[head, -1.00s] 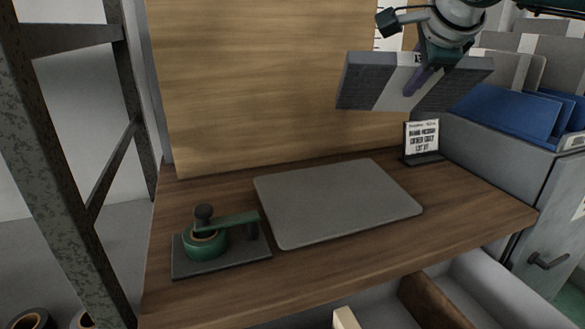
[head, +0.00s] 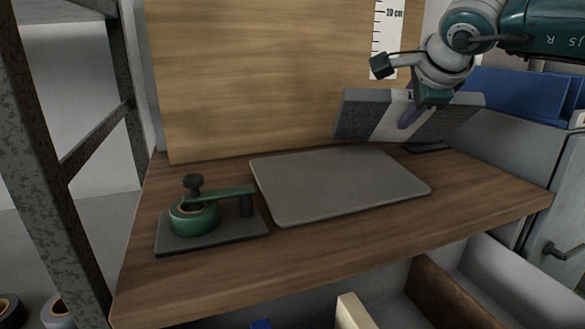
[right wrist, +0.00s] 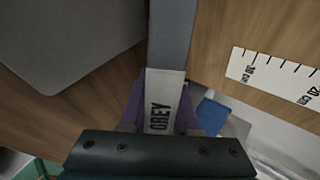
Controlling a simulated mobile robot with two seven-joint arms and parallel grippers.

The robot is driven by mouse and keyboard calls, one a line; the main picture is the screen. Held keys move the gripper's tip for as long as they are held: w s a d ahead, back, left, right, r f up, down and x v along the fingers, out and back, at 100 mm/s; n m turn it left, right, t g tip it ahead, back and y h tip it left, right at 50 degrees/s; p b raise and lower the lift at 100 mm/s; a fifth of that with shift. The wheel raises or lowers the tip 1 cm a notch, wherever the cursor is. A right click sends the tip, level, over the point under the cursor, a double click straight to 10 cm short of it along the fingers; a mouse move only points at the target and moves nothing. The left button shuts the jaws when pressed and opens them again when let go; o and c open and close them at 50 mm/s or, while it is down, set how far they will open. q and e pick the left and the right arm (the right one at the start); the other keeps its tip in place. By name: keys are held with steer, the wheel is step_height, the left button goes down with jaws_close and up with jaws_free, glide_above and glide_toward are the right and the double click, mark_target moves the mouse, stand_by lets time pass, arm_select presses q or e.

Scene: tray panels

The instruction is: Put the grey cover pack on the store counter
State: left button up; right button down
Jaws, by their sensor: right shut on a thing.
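The grey cover pack (head: 368,116) is a flat dark grey slab with a pale band around its middle. The band also shows in the right wrist view with the word GREY (right wrist: 160,118). My right gripper (head: 411,116) is shut on the pack at the band and holds it tilted above the back right of the wooden counter (head: 330,245). The purple fingers sit on both sides of the band in the wrist view. A grey mat (head: 335,185) lies on the counter, below and left of the pack. My left gripper is not in view.
A green tape dispenser (head: 200,215) on a dark base stands at the counter's left. A wooden back panel with a ruler (head: 388,40) rises behind. Open drawers with dividers (head: 440,295) are below the front edge.

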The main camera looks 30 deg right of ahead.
steer(key=c, duration=0.8)
jaws_free()
steer(key=p+v, duration=0.4)
steer(key=v, duration=0.4)
steer(key=shift+a, duration=0.1)
step_height(320, 180, up, 8)
steer(key=s+p, duration=0.2)
steer(key=p, duration=0.2)
steer(key=shift+a+p, duration=0.4)
steer(key=shift+a, duration=0.1)
